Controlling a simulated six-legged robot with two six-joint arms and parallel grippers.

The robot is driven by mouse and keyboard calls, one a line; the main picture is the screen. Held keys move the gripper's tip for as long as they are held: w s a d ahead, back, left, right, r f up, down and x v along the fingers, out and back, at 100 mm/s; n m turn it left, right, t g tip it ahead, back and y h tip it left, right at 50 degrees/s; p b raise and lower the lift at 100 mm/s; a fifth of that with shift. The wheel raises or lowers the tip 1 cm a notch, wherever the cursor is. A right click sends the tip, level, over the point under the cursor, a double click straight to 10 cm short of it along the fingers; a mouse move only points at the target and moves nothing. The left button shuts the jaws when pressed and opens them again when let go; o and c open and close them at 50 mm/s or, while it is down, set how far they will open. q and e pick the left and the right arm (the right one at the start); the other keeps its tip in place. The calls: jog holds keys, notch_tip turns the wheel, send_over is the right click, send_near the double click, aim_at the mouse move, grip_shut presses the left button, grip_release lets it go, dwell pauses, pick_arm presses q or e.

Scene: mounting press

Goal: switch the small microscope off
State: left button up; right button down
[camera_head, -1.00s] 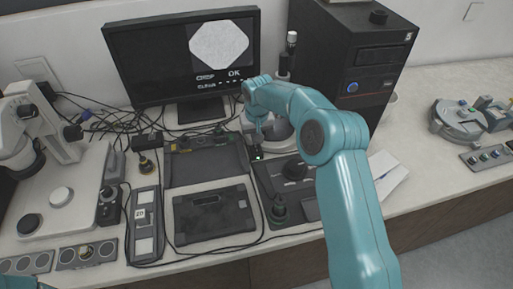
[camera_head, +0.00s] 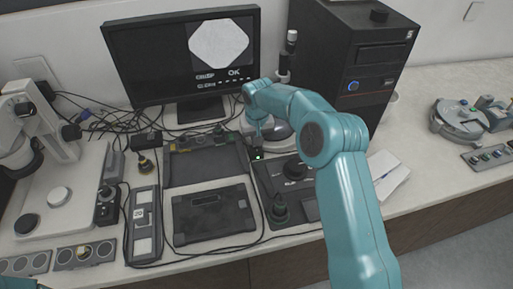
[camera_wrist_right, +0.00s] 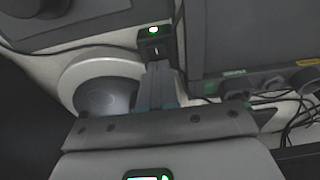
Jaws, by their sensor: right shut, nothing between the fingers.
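The small microscope (camera_head: 285,62) stands in front of the computer tower, with a dark upright post and a round pale base; my right arm hides part of it. The round base also shows in the right wrist view (camera_wrist_right: 92,82). A small black switch box (camera_head: 257,155) with a lit green lamp sits just in front of the base. In the right wrist view the switch box (camera_wrist_right: 153,42) lies just beyond my fingertips, green lamp lit. My right gripper (camera_wrist_right: 160,75) is shut and empty, pointing at the box; I cannot tell if it touches. My left gripper is out of view.
A monitor (camera_head: 183,60) stands at the back and a computer tower (camera_head: 350,60) right of it. A larger white microscope (camera_head: 40,125) is at the left. Dark trays (camera_head: 205,160), a control panel (camera_head: 144,225) and loose cables crowd the bench. Papers (camera_head: 385,175) lie right of my arm.

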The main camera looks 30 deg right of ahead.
jog(key=shift+s+f, duration=0.1)
jog(key=shift+r+p, duration=0.45)
notch_tip(320, 180, up, 3)
jog(key=shift+r+p, duration=0.2)
jog(key=shift+p, duration=0.9)
jog(key=shift+r+p, duration=0.5)
jog(key=shift+r, duration=0.15)
jog(key=shift+r+p, duration=0.4)
jog(key=shift+r, duration=0.35)
jog(key=shift+f, duration=0.1)
